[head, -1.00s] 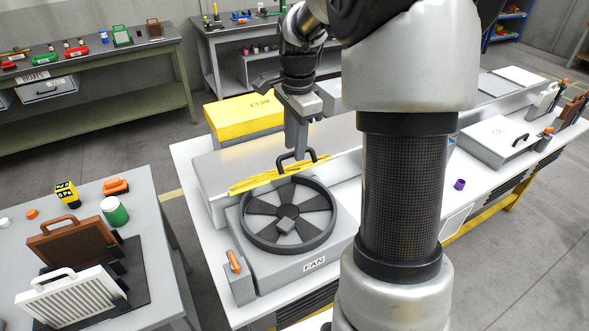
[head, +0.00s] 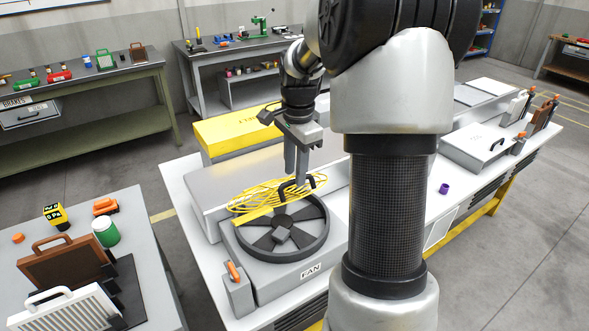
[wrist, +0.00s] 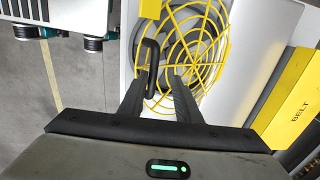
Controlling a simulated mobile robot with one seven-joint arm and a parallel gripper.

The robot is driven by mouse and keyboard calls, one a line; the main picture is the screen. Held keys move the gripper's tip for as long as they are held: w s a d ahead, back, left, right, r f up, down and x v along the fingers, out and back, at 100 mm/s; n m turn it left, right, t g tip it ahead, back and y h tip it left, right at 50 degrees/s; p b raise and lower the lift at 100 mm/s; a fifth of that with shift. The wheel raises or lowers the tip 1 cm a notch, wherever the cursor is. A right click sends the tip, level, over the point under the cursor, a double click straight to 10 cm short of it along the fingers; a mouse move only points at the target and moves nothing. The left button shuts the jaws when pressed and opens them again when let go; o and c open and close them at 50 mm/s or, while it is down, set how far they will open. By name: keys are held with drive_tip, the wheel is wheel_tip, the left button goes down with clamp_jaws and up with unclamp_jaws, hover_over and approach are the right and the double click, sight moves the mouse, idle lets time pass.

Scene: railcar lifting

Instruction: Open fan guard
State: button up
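The yellow wire fan guard (head: 262,193) stands swung up from the fan and tilts back towards the long grey box behind it. The dark round fan (head: 285,232) below is uncovered. The guard also shows in the wrist view (wrist: 197,45). Its black handle (wrist: 152,66) is an upright loop there; in the head view it is on the guard's upper part (head: 298,184). My gripper (head: 300,180) is at the handle with its fingers apart. In the wrist view the handle's lower end lies between the fingertips (wrist: 160,82), with a gap to the right finger. Contact with the left finger cannot be told.
A grey switch box with an orange lever (head: 235,280) stands at the fan's front left. A yellow BELT box (head: 235,130) lies behind the grey box (head: 240,180). A side table at left holds filters (head: 62,262). The white tabletop (head: 397,218) is mostly clear right of the fan.

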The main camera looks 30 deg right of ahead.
drive_tip(key=shift+r, duration=0.1)
drive_tip(key=w+r+p, duration=0.2)
drive_tip(key=w+r, duration=0.1)
drive_tip(key=r, duration=0.6)
drive_tip(key=w+r+p, duration=0.1)
drive_tip(key=w+r, duration=0.2)
drive_tip(key=r, duration=0.6)
drive_tip(key=shift+w+a+r+p, duration=0.25)
drive_tip(key=shift+r+p, duration=0.1)
idle(0.9)
idle(0.5)
